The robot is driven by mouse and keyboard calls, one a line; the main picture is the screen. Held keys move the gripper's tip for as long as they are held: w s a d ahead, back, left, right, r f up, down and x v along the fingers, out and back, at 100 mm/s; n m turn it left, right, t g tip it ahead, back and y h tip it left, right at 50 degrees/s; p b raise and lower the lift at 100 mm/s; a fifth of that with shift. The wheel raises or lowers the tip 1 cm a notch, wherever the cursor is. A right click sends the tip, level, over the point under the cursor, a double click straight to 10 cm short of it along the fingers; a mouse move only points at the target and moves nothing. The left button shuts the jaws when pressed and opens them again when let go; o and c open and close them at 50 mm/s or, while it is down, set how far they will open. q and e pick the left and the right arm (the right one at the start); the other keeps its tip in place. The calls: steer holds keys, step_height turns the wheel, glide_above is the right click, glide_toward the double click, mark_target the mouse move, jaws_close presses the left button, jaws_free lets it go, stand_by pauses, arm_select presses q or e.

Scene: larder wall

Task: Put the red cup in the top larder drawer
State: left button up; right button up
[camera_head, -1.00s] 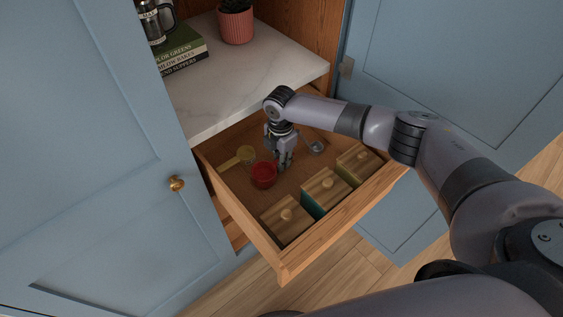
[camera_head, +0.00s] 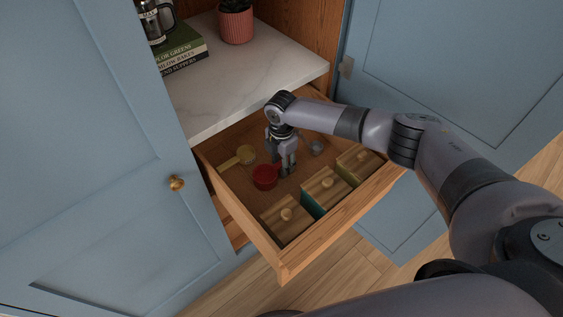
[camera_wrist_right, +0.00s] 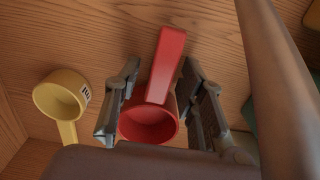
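The red cup (camera_head: 265,178), a measuring cup with a flat handle, is inside the open top drawer (camera_head: 283,262), near its middle. It also shows in the right wrist view (camera_wrist_right: 150,122), its bowl facing the camera and its handle pointing up the picture. My right gripper (camera_head: 287,168) is low in the drawer beside the cup, at its handle. In the wrist view the gripper's fingers (camera_wrist_right: 163,100) stand apart on either side of the cup, with a gap beside the handle. My left gripper is not in view.
A yellow measuring cup (camera_head: 246,155) lies left of the red one, and a grey metal one (camera_head: 317,147) lies right. Several wooden-lidded boxes (camera_head: 325,187) line the drawer's front. The marble shelf (camera_head: 245,80) overhangs the back. A blue door (camera_head: 110,170) stands at left.

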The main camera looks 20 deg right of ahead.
step_height(320, 180, up, 12)
steer(key=shift+r, duration=0.15)
stand_by(0.3)
steer(key=shift+r, duration=0.1)
stand_by(0.3)
